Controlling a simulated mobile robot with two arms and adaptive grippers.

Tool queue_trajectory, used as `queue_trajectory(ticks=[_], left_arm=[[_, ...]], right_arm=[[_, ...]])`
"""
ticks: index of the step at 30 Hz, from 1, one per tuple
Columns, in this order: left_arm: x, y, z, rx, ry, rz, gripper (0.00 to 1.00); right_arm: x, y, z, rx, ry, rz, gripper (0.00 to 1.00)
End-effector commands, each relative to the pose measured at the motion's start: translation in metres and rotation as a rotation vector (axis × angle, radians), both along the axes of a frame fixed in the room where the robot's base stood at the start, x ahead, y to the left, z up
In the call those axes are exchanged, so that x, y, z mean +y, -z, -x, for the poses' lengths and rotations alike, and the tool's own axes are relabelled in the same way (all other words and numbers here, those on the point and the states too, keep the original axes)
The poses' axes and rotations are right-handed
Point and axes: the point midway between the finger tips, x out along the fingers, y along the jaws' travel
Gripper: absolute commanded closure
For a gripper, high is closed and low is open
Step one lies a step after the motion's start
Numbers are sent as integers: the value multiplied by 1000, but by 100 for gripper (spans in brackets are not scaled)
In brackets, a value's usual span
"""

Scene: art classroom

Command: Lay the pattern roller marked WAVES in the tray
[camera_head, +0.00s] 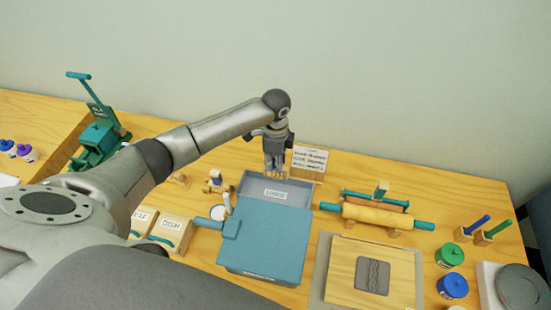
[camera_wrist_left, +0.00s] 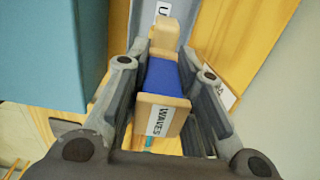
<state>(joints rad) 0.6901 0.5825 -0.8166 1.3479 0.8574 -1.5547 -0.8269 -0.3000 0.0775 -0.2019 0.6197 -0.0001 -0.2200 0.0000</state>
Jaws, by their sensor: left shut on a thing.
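The WAVES pattern roller (camera_wrist_left: 163,112) shows in the left wrist view as a blue roller in a pale wooden holder, with its WAVES label facing the camera. My left gripper (camera_wrist_left: 166,68) is shut on it, one finger on each side. Whether the roller touches the tray floor cannot be told. A strip of the tray (camera_wrist_left: 143,18) also shows in the wrist view. My right gripper is not in view.
A teal box (camera_head: 265,240) stands directly in front of the tray. A lettered card (camera_head: 310,160) stands behind right. Rolling pins (camera_head: 385,215) and a patterned board (camera_head: 370,275) lie to the right. Labelled wooden blocks (camera_head: 170,230) and a green press (camera_head: 100,140) are left.

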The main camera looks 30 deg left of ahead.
Motion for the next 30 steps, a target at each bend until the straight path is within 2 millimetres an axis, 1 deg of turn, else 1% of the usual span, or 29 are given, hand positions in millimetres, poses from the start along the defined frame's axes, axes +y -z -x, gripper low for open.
queue_trajectory(ticks=[1, 6, 15, 17, 24, 30], left_arm=[[0, 7, 0, 0, 0, 0, 100], [0, 24, 0, 1, -1, -1, 100], [0, 55, 0, -1, -1, -1, 100], [0, 58, 0, 0, -2, -1, 100], [0, 82, 0, 1, -2, -1, 100], [-1, 92, 0, 0, 0, 1, 100]], right_arm=[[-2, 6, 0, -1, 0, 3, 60], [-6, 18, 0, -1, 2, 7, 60], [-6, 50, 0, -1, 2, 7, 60], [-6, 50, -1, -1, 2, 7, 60], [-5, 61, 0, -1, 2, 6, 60], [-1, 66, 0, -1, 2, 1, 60]])
